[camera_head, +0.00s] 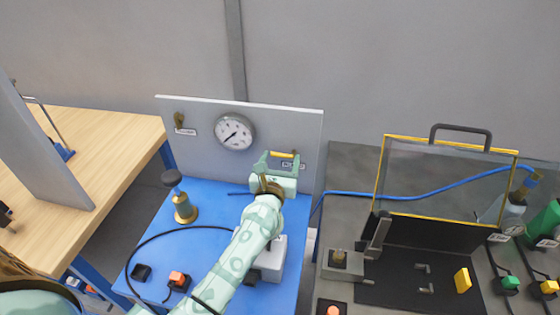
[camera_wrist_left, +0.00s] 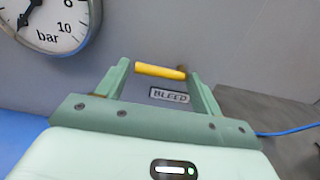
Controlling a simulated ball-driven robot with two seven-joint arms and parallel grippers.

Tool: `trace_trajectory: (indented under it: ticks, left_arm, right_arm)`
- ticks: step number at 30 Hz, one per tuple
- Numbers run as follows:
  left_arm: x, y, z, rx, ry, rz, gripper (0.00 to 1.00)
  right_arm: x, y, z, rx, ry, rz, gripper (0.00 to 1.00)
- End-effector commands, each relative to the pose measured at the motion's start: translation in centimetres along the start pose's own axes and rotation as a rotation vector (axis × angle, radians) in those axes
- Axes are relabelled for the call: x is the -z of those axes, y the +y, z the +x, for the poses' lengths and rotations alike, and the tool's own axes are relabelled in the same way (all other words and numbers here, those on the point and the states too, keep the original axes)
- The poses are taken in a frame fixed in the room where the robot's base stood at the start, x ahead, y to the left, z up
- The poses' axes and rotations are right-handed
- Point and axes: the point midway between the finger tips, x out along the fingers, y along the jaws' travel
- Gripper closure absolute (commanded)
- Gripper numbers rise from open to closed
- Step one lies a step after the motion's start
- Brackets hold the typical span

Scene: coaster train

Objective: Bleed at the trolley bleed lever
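The bleed lever (camera_head: 281,154) has a yellow handle and sits on the grey upright panel, low and right of the gauge. In the left wrist view the yellow handle (camera_wrist_left: 160,71) lies crosswise between my fingertips, above the BLEED label (camera_wrist_left: 169,96). My left gripper (camera_head: 278,160) is open in front of the lever, with its fingers wide apart. I cannot tell whether a fingertip touches the handle. The round pressure gauge (camera_head: 235,132) shows its needle pointing down-left; part of it also shows in the left wrist view (camera_wrist_left: 48,18). My right gripper is out of view.
The blue trolley top (camera_head: 215,215) carries a brass-based pump (camera_head: 182,200) and an orange button (camera_head: 178,280). A grey bench at right holds a yellow-framed clear guard (camera_head: 445,175) and a blue hose (camera_head: 420,192). A wooden bench (camera_head: 110,145) stands left.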

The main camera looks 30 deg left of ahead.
Motion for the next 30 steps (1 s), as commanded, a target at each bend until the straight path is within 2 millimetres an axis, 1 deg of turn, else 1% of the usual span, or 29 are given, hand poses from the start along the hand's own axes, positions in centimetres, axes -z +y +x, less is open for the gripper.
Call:
trace_trajectory:
  ticks: [8,14,20,30]
  left_arm:
    - [-0.1,0.0,0.0,0.000,0.000,0.025,0.56]
    - [-0.6,0.0,0.0,0.000,0.001,0.112,0.56]
    - [-1.2,-0.1,0.0,0.000,-0.001,0.271,0.56]
    - [-2.1,-0.5,0.0,0.000,0.000,0.594,0.56]
  right_arm:
    - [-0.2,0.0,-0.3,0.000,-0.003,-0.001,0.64]
    - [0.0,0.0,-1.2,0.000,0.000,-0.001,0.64]
    - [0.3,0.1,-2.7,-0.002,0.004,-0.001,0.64]
    - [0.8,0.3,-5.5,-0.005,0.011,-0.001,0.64]
